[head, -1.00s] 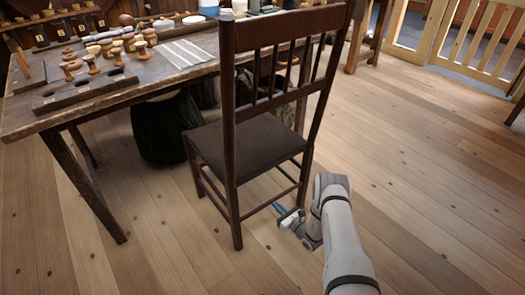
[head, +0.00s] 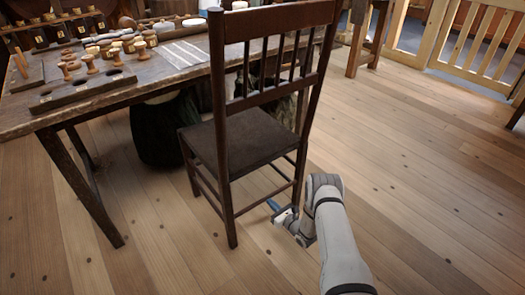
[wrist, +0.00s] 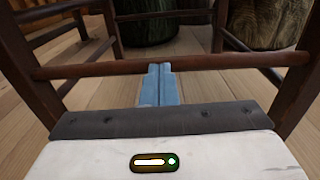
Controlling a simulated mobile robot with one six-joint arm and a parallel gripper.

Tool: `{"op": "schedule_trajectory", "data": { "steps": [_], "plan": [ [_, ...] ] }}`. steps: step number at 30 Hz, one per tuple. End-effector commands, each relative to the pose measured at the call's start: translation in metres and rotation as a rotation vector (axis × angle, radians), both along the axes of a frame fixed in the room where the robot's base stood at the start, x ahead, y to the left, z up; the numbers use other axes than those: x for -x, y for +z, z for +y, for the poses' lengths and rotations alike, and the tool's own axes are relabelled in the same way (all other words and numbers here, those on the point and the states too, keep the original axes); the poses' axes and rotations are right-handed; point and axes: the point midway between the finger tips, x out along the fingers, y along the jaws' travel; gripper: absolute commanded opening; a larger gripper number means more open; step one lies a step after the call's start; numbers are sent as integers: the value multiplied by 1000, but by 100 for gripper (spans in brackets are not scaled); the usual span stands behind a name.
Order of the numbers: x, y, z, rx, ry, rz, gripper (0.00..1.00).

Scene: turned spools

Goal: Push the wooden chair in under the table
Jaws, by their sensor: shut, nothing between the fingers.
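The dark wooden chair (head: 252,140) stands upright at the long side of the worktable (head: 120,92), its slatted back towards me. Its seat is close to the table edge; I cannot tell how far it reaches under. My gripper (head: 271,204) is low behind the chair, near its rear legs. In the wrist view, the shut blue fingers (wrist: 160,72) point at the chair's lower rear rung (wrist: 215,62) and overlap it midway between the legs. They look to be against the rung; exact contact is unclear.
Wooden spools (head: 93,62) and a striped cloth (head: 184,54) lie on the table. A dark green sack-like bundle (head: 163,130) stands under it, left of the chair. The plank floor (head: 420,190) at right is clear, with a wooden gate (head: 480,45) beyond.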

Motion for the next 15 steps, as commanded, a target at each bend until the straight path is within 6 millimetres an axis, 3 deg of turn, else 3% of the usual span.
{"op": "schedule_trajectory", "data": {
  "steps": [15],
  "plan": [
    [-32, 0, 25, 2, 6, -8, 0]
  ]
}}
